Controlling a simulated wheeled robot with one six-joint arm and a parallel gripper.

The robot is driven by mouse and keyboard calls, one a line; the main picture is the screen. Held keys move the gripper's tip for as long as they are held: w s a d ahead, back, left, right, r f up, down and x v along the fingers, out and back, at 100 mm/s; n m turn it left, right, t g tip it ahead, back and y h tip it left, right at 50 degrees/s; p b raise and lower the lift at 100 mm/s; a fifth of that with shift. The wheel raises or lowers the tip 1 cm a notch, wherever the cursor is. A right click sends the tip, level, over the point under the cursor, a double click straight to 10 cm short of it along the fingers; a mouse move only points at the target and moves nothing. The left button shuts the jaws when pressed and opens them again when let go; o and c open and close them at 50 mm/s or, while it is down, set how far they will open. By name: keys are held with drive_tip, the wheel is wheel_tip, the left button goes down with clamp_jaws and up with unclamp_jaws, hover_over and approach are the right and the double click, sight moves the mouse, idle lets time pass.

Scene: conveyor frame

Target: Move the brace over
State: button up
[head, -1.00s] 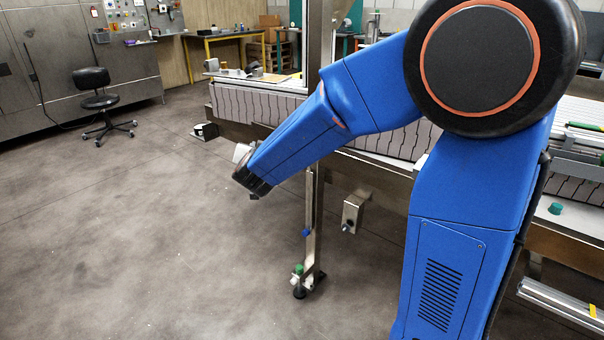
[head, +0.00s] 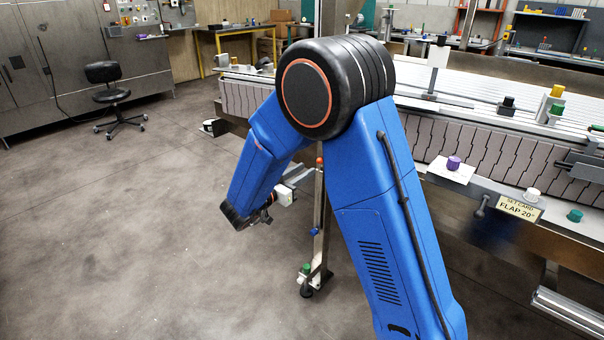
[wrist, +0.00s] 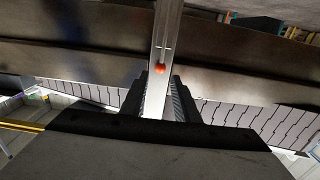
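The brace appears to be the upright metal bar (head: 319,205) in front of the conveyor. It has an orange knob near its top, a blue knob lower down and a green knob near its foot. My gripper (head: 305,173) reaches in from the left at about the height of the orange knob. In the wrist view, my gripper's two black fingers (wrist: 160,95) are apart. The metal bar (wrist: 165,40) shows between them, with its orange knob (wrist: 160,68) just beyond the tips. Contact with the fingers cannot be told. The palm hides the lower bar.
The conveyor (head: 470,148) runs behind the bar and to the right. A black chair (head: 108,95) stands far left. The floor (head: 120,230) on the left is open.

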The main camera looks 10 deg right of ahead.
drive_tip(key=x, duration=0.7)
drive_tip(key=shift+a, duration=0.15)
drive_tip(key=c, duration=0.6)
